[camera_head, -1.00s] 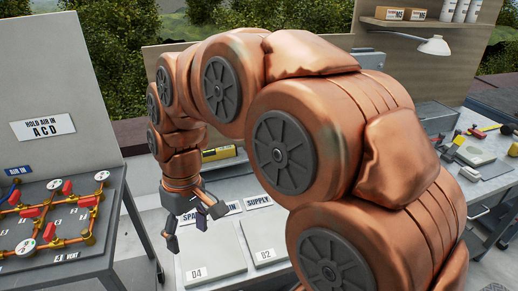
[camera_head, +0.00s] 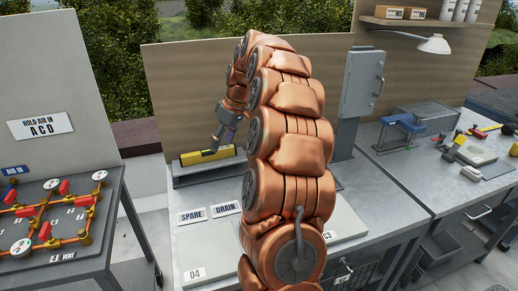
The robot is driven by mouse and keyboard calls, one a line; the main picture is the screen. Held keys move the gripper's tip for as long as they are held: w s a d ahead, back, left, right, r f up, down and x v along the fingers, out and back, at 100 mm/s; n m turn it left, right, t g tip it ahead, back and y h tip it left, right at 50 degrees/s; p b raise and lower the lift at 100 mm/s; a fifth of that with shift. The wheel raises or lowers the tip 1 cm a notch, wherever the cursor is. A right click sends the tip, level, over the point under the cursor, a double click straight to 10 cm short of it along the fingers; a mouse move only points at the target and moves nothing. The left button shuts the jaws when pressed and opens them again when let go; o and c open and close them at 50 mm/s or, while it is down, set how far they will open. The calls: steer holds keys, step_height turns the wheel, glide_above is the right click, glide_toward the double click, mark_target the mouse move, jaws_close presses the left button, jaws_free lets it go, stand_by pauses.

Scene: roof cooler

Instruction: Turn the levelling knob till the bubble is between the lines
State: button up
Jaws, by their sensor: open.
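A yellow spirit level (camera_head: 192,158) lies on a grey plate (camera_head: 180,178) at the back left of the bench. A small greenish vial shows on the level; its bubble and lines are too small to make out. My gripper (camera_head: 217,146) points down at the level, over its middle to right part, with its fingers open. I cannot tell whether it touches the level. The levelling knob is not distinguishable; the plate's right end is hidden behind my arm.
Cards marked SPARE (camera_head: 191,216) and DRAIN (camera_head: 226,209) lie on the bench before the plate. A pipe board (camera_head: 50,220) stands at left. A grey cabinet (camera_head: 362,82) stands behind my arm at right. A blue clamp-like tool (camera_head: 402,124) and hand tools occupy the right bench.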

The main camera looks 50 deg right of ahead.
steer(key=s+d+f+t+h, duration=0.1)
steer(key=d+f, duration=0.1)
steer(key=d, duration=0.7)
steer(key=s+d+f, duration=0.1)
steer(key=d+f, duration=0.1)
steer(key=d, duration=0.7)
steer(key=shift+w+d+p+x, duration=0.15)
steer(key=shift+p+x, duration=0.1)
steer(key=shift+x, duration=1.7)
steer(key=shift+w+d+p+x, duration=0.1)
steer(key=shift+p+x, duration=0.15)
steer(key=shift+x, duration=1.7)
steer(key=c, duration=1.1)
